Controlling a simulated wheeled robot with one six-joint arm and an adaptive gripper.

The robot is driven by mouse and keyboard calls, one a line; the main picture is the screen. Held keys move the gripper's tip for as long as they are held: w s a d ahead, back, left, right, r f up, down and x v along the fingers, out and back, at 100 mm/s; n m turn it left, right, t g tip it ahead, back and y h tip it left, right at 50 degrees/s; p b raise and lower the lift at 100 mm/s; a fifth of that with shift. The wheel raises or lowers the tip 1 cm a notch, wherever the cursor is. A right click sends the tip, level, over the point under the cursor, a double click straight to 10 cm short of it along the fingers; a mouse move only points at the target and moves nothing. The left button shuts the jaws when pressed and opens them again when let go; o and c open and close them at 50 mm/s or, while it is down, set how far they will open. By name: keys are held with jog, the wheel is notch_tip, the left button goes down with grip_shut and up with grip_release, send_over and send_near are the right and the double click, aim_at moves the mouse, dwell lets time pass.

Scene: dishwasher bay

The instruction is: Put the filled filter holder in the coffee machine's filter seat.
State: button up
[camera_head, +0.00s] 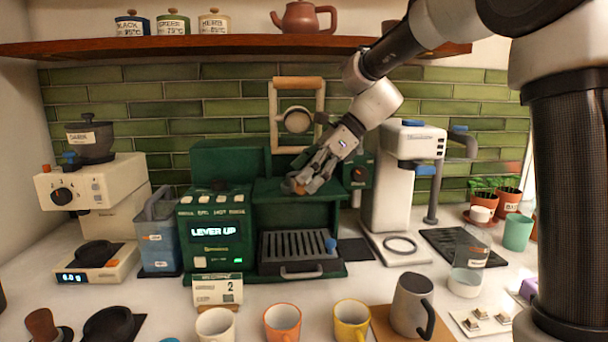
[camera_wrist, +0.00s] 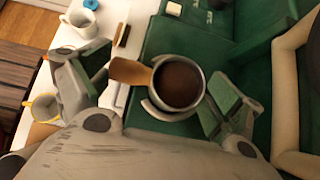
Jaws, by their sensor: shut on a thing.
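The filter holder (camera_wrist: 178,86) has a round metal basket filled with brown coffee and a wooden handle pointing left in the wrist view. My gripper (camera_wrist: 163,80) is shut on it, one green-padded finger near the handle end and the other near the basket's right side. A grey C-shaped filter seat (camera_wrist: 152,110) shows beneath the basket; I cannot tell whether the holder rests in it. In the head view my gripper (camera_head: 303,184) is over the green coffee machine (camera_head: 222,165) and mostly hides the holder. The machine's display reads "LEVER UP".
A wooden-topped lever frame (camera_head: 298,84) rises close behind my gripper. A white machine (camera_head: 393,190) stands to the right, and a cream grinder (camera_head: 95,183) to the left. Several cups, including a yellow one (camera_head: 351,318), stand in front. A shelf (camera_head: 240,45) crosses above.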

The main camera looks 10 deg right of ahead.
jog(key=o, duration=0.8)
jog(key=v, duration=1.2)
jog(key=s+d+f+n+t+h, duration=0.1)
jog(key=s+d+f+n+h, duration=0.2)
jog(key=s+d+n, duration=0.3)
jog(key=s+d+f+n+t+h, duration=0.2)
jog(key=s+d+f+n, duration=0.4)
jog(key=s, duration=0.5)
jog(key=s+d+f+n+t+h, duration=0.1)
jog(key=s+d+f+n+h, duration=0.3)
jog(key=s+d+n, duration=0.2)
jog(key=shift+s+d+f, duration=0.15)
jog(key=shift+s+d, duration=0.5)
jog(key=shift+d, duration=0.1)
jog(key=shift+s+d+f, duration=0.15)
jog(key=shift+s+d, duration=0.5)
jog(key=shift+d, duration=0.05)
